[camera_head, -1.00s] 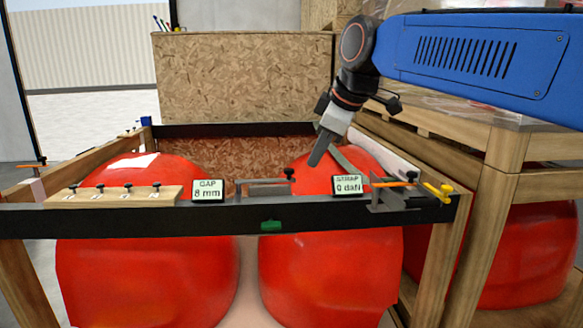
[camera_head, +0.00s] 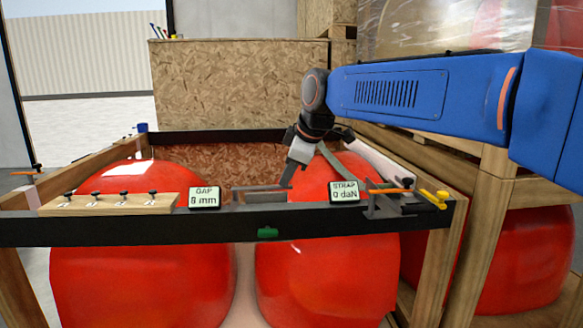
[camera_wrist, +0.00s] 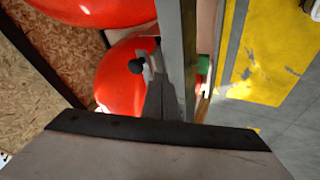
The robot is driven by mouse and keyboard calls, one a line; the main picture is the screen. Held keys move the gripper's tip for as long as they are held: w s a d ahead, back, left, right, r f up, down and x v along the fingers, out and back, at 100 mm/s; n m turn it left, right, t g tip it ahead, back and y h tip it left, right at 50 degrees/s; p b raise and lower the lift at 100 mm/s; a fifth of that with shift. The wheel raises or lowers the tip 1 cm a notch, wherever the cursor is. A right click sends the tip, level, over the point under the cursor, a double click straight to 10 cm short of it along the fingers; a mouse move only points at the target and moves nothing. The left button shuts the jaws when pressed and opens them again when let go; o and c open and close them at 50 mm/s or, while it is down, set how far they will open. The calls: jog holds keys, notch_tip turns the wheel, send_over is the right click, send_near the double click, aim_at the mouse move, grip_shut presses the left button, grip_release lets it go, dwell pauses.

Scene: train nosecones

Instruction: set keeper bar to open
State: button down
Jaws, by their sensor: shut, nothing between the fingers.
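A thin grey bar (camera_head: 257,188), which looks like the keeper bar, lies along the top of the black front beam between the two readouts. In the wrist view a black knob (camera_wrist: 136,66) stands on a small light bracket at the beam. My gripper (camera_head: 288,184) is shut and empty, pointing down at the bar's right end. It hides the knob in the head view. In the wrist view my gripper's fingers (camera_wrist: 158,85) are beside the knob and close to the beam; I cannot tell whether they touch. A green tab (camera_head: 267,232) is on the beam's front face.
The GAP readout (camera_head: 204,197) shows 8 mm and the STRAP readout (camera_head: 344,191) 0 daN. An orange-handled strap device (camera_head: 392,192) and yellow clamp (camera_head: 437,199) sit at right. Red nosecones (camera_head: 325,275) fill the crate. A wooden strip with several knobs (camera_head: 108,203) is left.

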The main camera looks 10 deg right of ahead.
jog(key=shift+w+d+f, duration=0.15)
jog(key=shift+w, duration=0.55)
jog(key=shift+w+d+f, duration=0.1)
jog(key=shift+w+d, duration=0.05)
jog(key=shift+w, duration=0.55)
jog(key=shift+w, duration=0.1)
jog(key=w+a+n+g+y, duration=0.1)
jog(key=w+a+n+g, duration=0.2)
jog(key=w+n, duration=0.3)
jog(key=w+a+n+g+y, duration=0.2)
jog(key=w+n, duration=0.4)
jog(key=w, duration=0.5)
jog(key=shift+w+a+g+y, duration=0.15)
jog(key=shift+a+g+y, duration=0.2)
jog(key=shift+a, duration=0.4)
